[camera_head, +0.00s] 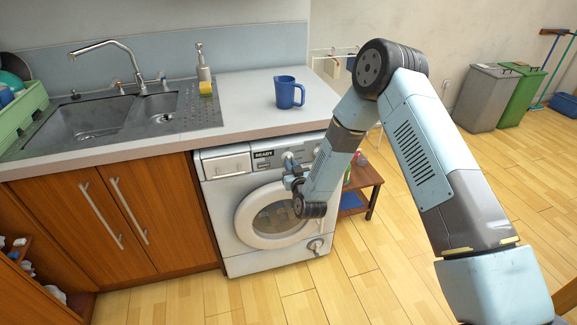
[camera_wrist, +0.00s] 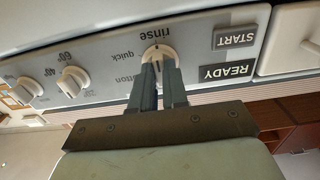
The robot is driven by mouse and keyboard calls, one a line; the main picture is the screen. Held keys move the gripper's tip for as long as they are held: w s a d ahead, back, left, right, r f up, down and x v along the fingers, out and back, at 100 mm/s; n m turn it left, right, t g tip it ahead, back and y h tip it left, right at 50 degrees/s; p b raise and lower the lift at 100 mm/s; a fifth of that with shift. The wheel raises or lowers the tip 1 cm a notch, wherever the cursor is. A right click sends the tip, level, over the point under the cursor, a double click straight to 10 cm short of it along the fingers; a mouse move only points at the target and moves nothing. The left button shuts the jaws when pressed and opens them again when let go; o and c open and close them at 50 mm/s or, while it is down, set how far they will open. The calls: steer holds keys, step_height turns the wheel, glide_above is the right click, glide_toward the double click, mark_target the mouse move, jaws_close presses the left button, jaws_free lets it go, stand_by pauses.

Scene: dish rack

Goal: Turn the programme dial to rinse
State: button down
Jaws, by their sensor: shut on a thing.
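The white washing machine (camera_head: 232,195) stands under the counter, its round door shut. In the wrist view its panel is seen at a slant, with the white programme dial (camera_wrist: 158,52) at the middle. The word rinse is printed just above the dial in this view, with quick and a partly covered "cotton" label to its left. A small dark mark on the dial appears to face rinse. My gripper (camera_wrist: 160,66) is shut on the dial, one finger on each side; the fingers hide its lower part. In the head view my gripper (camera_head: 290,168) is at the panel.
Two smaller knobs (camera_wrist: 73,80) sit left of the dial in the wrist view; START and READY labels (camera_wrist: 229,71) are to its right. A low wooden table (camera_head: 365,176) is right of the machine.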

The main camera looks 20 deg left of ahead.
steer(key=shift+s+a+f, duration=0.1)
steer(key=shift+s+f, duration=0.05)
steer(key=c, duration=1.1)
jaws_free()
steer(key=shift+c, duration=0.2)
steer(key=v, duration=1.3)
steer(key=shift+s+d, duration=0.15)
steer(key=shift+d, duration=0.2)
